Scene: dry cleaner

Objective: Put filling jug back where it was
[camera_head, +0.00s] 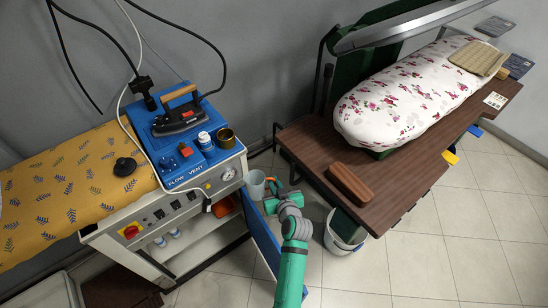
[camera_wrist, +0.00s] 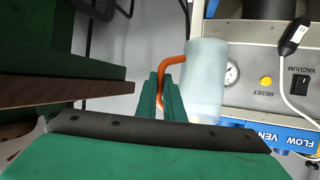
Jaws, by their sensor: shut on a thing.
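The filling jug (camera_wrist: 205,80) is a pale, translucent vessel with an orange handle (camera_wrist: 170,63). In the wrist view my gripper (camera_wrist: 161,88) is shut on that handle, with the jug body to the right of the green fingers. In the head view the jug (camera_head: 256,184) hangs in the gap between the steam unit and the brown table, with my gripper (camera_head: 276,190) at its right side. The fingers are small there and partly hidden by my wrist.
The steam unit (camera_head: 225,172) with its blue top carries an iron (camera_head: 178,118), a white bottle and a brass-coloured cup. Its blue door (camera_head: 262,240) stands open beside my arm. The brown table (camera_head: 430,175) is close on the right, with a white bucket (camera_head: 340,240) below it.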

